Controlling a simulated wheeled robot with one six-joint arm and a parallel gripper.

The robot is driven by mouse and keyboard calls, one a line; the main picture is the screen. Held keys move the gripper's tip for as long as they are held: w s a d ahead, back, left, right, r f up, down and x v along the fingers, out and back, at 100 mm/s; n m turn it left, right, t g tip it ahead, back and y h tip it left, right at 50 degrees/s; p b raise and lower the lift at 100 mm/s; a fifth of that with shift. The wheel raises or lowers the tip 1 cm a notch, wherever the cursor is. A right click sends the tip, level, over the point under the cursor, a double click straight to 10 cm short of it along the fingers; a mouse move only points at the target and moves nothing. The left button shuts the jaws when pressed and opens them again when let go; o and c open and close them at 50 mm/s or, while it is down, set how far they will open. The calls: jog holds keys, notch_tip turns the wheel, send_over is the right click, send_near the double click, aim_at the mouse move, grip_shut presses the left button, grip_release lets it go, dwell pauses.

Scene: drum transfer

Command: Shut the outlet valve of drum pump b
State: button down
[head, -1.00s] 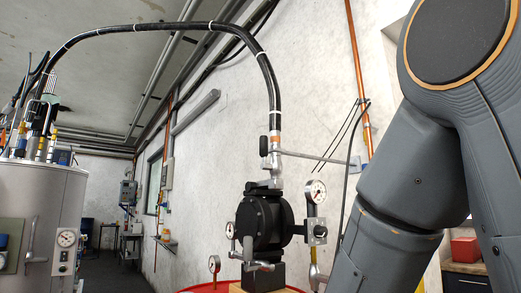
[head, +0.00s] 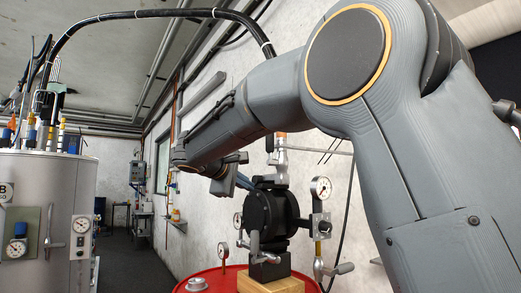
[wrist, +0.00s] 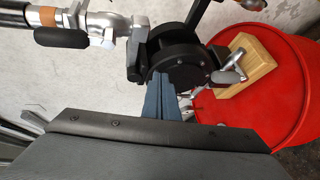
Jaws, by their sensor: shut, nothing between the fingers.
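The black pump (head: 268,212) stands on a wooden block on a red drum; I see no letter on it. Its outlet valve (head: 281,160) sits above the pump, below the black hose, partly behind my arm. In the wrist view the valve (wrist: 121,22) is at the top left, and its dark lever handle (wrist: 68,39) lies along the pipe line. My gripper (wrist: 158,85) is shut and empty, its blue fingers pointing at the pump body, apart from the handle. In the head view my gripper (head: 243,181) is left of the valve and a little lower.
The red drum (head: 212,279) carries the wooden block (head: 270,285). A grey tank (head: 45,178) stands at left. The floor (head: 135,262) between is open.

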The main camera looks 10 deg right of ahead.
aim_at(270, 148)
jog(key=a+r+t+h+p, duration=0.1)
jog(key=a+r+t+h, duration=0.15)
jog(key=r, duration=1.15)
jog(key=w+a+p+x, duration=0.1)
jog(key=p+x, duration=0.4)
jog(key=x, duration=0.5)
jog(key=shift+y, duration=0.35)
jog(key=shift+s+d+p, duration=0.15)
jog(key=shift+s+d, duration=0.2)
jog(key=shift+s, duration=0.35)
jog(key=shift+s+d+p, duration=0.2)
jog(key=shift+s+d, duration=0.1)
jog(key=shift+s, duration=0.45)
jog(key=shift+s+d+p, duration=0.15)
jog(key=shift+s+d, duration=0.2)
jog(key=shift+s, duration=0.35)
